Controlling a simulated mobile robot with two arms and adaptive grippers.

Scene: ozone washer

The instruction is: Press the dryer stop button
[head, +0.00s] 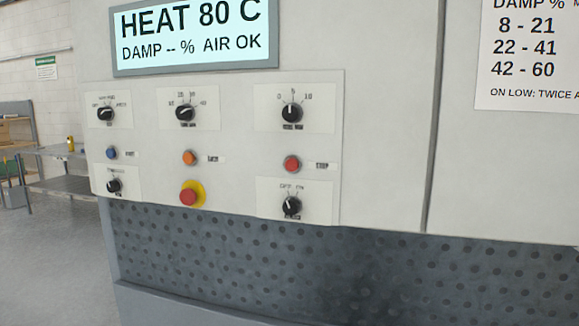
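The dryer's control panel (240,135) fills the middle of the head view. A round red button (292,163) sits on its right side, with a small label beside it that appears to read STOP. An orange button (190,158) is to its left and a blue button (111,153) is at the far left. A red mushroom button on a yellow ring (188,196) is below the orange one. The display (193,34) reads HEAT 80 C, DAMP -- %, AIR OK. Neither of my grippers is in view.
Black knobs sit above and below the buttons, including one above (292,112) and one below (292,206) the red button. A dark perforated panel (270,255) lies underneath. A printed sheet (528,55) hangs at the right. A metal table (62,185) stands at the left over open floor.

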